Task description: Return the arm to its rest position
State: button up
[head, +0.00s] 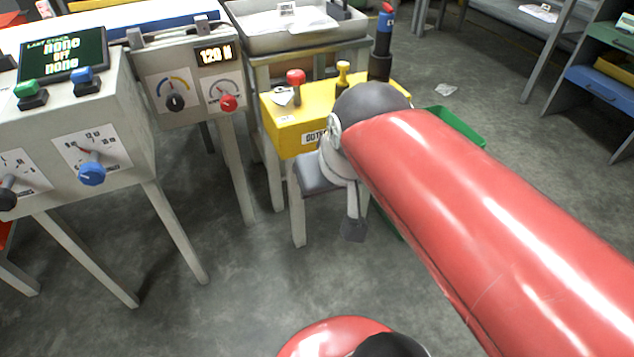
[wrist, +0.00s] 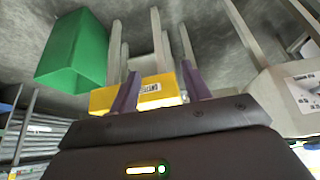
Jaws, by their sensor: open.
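My gripper (wrist: 161,70) shows in the wrist view as two purple fingers standing apart, with nothing between them but the background. The wrist picture looks upside down. Beyond the fingers is a yellow box (wrist: 160,88) with a printed label; I see no contact with it. In the head view my red arm reaches from the lower right towards the same yellow box (head: 288,124) and bends in front of it. My gripper's fingers cannot be made out clearly in the head view.
A control console (head: 92,125) and a dial panel (head: 190,85) stand at the left. A grey tray table (head: 290,42) is behind the yellow box. A green bin (head: 456,126) is partly behind my arm; it also shows in the wrist view (wrist: 75,50). The front floor is clear.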

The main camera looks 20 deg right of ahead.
jog(key=s+f, duration=0.3)
jog(key=shift+s+a+f, duration=0.15)
jog(key=shift+s+a, duration=0.15)
jog(key=shift+a, duration=0.1)
notch_tip(320, 180, up, 4)
jog(key=p, duration=0.4)
dwell(0.4)
